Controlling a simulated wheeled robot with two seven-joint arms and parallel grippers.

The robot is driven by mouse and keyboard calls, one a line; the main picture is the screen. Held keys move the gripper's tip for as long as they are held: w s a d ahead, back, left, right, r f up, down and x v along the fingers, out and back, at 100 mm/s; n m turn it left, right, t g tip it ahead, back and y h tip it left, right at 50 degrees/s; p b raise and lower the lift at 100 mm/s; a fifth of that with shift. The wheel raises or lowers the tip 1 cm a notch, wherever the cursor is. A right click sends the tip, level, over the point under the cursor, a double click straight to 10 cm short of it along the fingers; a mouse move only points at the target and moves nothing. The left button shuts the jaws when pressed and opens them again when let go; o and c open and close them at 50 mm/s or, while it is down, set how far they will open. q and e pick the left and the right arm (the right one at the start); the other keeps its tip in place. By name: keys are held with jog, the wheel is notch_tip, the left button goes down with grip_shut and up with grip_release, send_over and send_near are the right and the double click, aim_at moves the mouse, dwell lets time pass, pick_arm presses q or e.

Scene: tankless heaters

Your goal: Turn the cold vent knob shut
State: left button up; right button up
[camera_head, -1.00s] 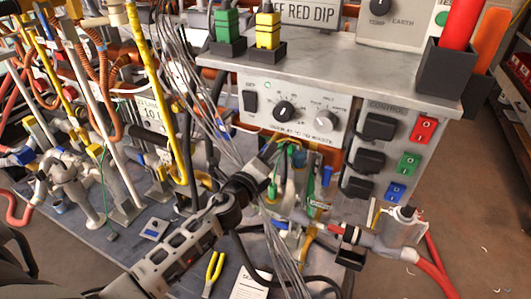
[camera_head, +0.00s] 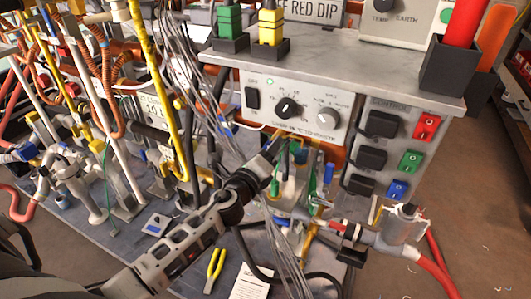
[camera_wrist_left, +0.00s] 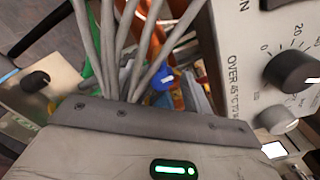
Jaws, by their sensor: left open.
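No label that reads cold vent shows, so I cannot tell which knob is the cold vent knob. A control panel (camera_head: 302,123) carries a black knob (camera_head: 287,107) and a grey knob (camera_head: 327,118). The black knob also shows large at the right of the left wrist view (camera_wrist_left: 291,70). A blue knob or handle (camera_wrist_left: 163,79) shows behind grey wires in that view. My left gripper (camera_head: 282,148) is open, just below the panel's lower edge, among wires and small coloured handles. Its fingertips are partly hidden, and I see no contact with a knob.
Grey wires (camera_head: 205,100) hang close beside my left gripper. A marble-look shelf (camera_head: 350,70) overhangs the panel. A control box (camera_head: 392,145) with black, red, green and blue switches stands to the right. Yellow pliers (camera_head: 215,270) and a paper (camera_head: 250,284) lie on the bench.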

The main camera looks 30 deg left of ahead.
pick_arm(q)
jog(key=s+b, duration=0.2)
jog(key=s, duration=1.4)
jog(key=shift+d, duration=0.4)
pick_arm(e)
jog(key=shift+g, duration=0.5)
jog(key=f, duration=0.2)
jog(key=a+f, duration=0.1)
jog(key=f, duration=0.1)
jog(key=shift+w, duration=0.15)
jog(key=shift+r, duration=0.1)
